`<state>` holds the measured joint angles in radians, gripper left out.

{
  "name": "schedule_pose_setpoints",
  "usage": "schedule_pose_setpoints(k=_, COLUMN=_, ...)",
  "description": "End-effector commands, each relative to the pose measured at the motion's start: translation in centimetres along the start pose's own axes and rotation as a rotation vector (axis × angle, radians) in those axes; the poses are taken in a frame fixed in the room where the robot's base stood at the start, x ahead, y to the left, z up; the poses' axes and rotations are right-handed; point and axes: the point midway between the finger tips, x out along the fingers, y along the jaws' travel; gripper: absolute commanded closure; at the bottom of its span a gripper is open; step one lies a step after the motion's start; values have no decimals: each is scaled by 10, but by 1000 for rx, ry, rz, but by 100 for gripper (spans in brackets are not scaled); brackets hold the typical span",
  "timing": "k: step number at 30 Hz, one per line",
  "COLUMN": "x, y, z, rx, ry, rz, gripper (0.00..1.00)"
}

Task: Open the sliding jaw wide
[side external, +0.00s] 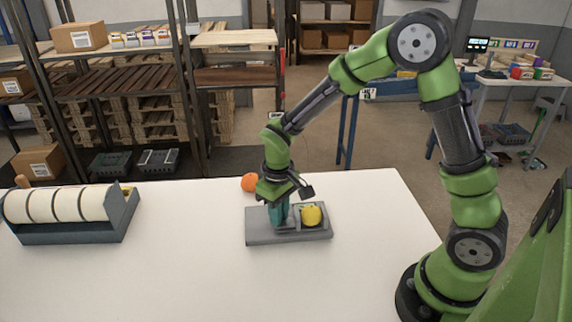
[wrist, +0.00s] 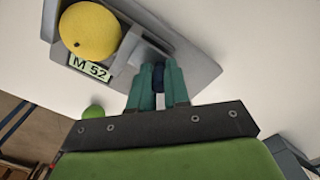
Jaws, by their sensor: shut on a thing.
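A grey fixture (side external: 262,236) lies on the white table, with a sliding jaw (wrist: 128,47) standing close against a yellow round fruit (side external: 311,215). In the wrist view the fruit (wrist: 90,32) sits inside the fixture body (wrist: 175,35), above a label reading M 52 (wrist: 89,67). My gripper (side external: 280,222) points down at the fixture beside the fruit. In the wrist view its teal fingers (wrist: 158,84) are shut on a dark blue knob (wrist: 158,73) next to the jaw. The fingers hide part of the knob and jaw.
An orange (side external: 250,182) lies behind the fixture. A green round thing (wrist: 93,111) shows in the wrist view. A grey rack of tape rolls (side external: 75,232) stands at the left. The table front is clear. Shelving (side external: 110,85) is beyond the table.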

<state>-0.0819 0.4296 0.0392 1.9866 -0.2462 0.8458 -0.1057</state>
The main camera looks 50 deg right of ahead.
Motion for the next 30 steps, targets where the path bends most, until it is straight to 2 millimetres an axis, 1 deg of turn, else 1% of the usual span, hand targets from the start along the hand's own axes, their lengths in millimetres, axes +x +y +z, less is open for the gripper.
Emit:
schedule_pose_setpoints(k=3, x=0, y=-13, z=-14, rx=-3, ry=2, rz=-1, gripper=100)
schedule_pose_setpoints(k=7, x=0, y=-26, z=-26, rx=-2, ry=2, rz=-1, gripper=100)
schedule_pose_setpoints(k=10, x=-1, y=-30, z=-30, rx=0, ry=3, rz=-1, gripper=100)
schedule_pose_setpoints(k=17, x=-1, y=-31, z=-31, rx=-6, ry=9, rz=-3, gripper=100)
schedule_pose_setpoints(k=18, x=-1, y=-32, z=-32, rx=-6, ry=10, rz=-3, gripper=79)
schedule_pose_setpoints(k=22, x=-1, y=-31, z=-31, rx=-5, ry=8, rz=-3, gripper=59)
schedule_pose_setpoints(k=30, x=-1, y=-29, z=-30, rx=-1, ry=4, rz=-1, gripper=58)
